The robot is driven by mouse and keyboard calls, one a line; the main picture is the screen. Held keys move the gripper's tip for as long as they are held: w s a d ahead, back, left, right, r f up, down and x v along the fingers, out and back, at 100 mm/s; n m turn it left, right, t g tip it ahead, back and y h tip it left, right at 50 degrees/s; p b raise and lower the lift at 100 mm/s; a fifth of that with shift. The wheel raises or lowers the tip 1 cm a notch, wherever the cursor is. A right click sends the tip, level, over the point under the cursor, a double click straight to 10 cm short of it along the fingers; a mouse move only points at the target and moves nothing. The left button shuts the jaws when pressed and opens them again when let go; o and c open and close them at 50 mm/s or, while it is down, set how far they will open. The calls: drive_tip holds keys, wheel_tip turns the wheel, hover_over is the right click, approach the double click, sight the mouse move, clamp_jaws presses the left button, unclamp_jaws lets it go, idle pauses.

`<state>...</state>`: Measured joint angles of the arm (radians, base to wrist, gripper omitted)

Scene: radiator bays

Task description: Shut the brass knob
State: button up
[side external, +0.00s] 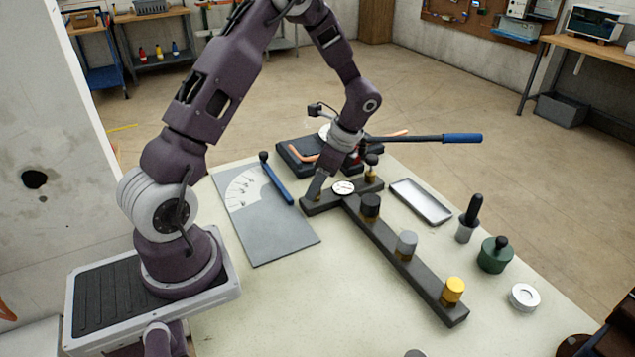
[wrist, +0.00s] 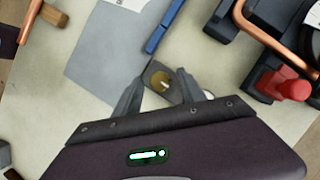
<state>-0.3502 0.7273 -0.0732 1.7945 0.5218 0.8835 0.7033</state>
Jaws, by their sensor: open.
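In the side view my gripper (side external: 316,188) is low over the left end of the dark T-shaped bar (side external: 388,238), and hides the knob there.
A white gauge (side external: 343,187), then black (side external: 370,206), grey (side external: 406,244) and yellow (side external: 453,291) caps stand along the bar. A grey plate with a blue lever (side external: 277,180) lies left. A bender with a long blue-ended handle (side external: 461,138) stands behind. A tray (side external: 421,202) lies right.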

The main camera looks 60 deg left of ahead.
drive_tip(key=s+d+r+n+t, duration=0.2)
drive_tip(key=d+r, duration=0.3)
drive_tip(key=r, duration=0.4)
drive_tip(key=s+d+r+n+t, duration=0.2)
drive_tip(key=d+r, duration=0.3)
drive_tip(key=r, duration=0.4)
drive_tip(key=s+d+r+n+t+h, duration=0.1)
drive_tip(key=s+d+r+n+t, duration=0.1)
drive_tip(key=s+d, duration=0.2)
drive_tip(key=s+d+r+n+t+h, duration=0.1)
drive_tip(key=s+d+n+t+h, duration=0.1)
drive_tip(key=s+d, duration=0.3)
drive_tip(key=s+n, duration=0.1)
drive_tip(key=s, duration=0.3)
drive_tip(key=shift+s+r+t, duration=0.15)
drive_tip(key=shift+r+t, duration=0.2)
drive_tip(key=shift+t, duration=0.05)
drive_tip(key=shift+a, duration=0.1)
drive_tip(key=shift+c, duration=0.2)
